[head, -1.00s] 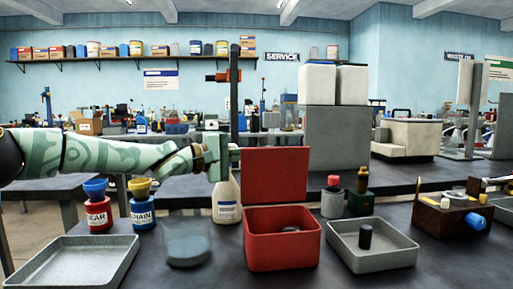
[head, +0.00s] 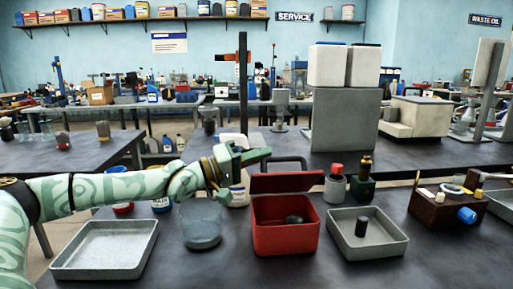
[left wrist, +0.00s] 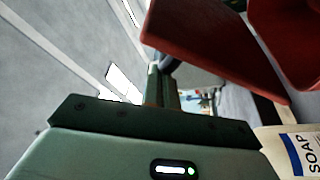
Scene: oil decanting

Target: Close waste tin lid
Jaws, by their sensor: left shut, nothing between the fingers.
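The red waste tin (head: 285,238) stands on the dark bench, with a dark lump (head: 294,219) inside. Its red lid (head: 290,183) is partly open and looks tilted forward over the back of the opening. A dark loop (head: 290,160) shows just above the lid's upper edge. My left gripper (head: 262,155) is shut and empty, beside and behind the lid's upper left corner; I cannot tell if it touches. In the left wrist view the lid (left wrist: 200,40) is close to the fingers, with the tin (left wrist: 285,40) beyond it. My right gripper is not seen.
A glass jar (head: 202,228) and a grey tray (head: 105,248) lie left of the tin. Another tray (head: 370,250) holding a dark cylinder is close on its right. A soap bottle (left wrist: 300,150) is beside my left gripper. Small containers (head: 337,188) stand behind right.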

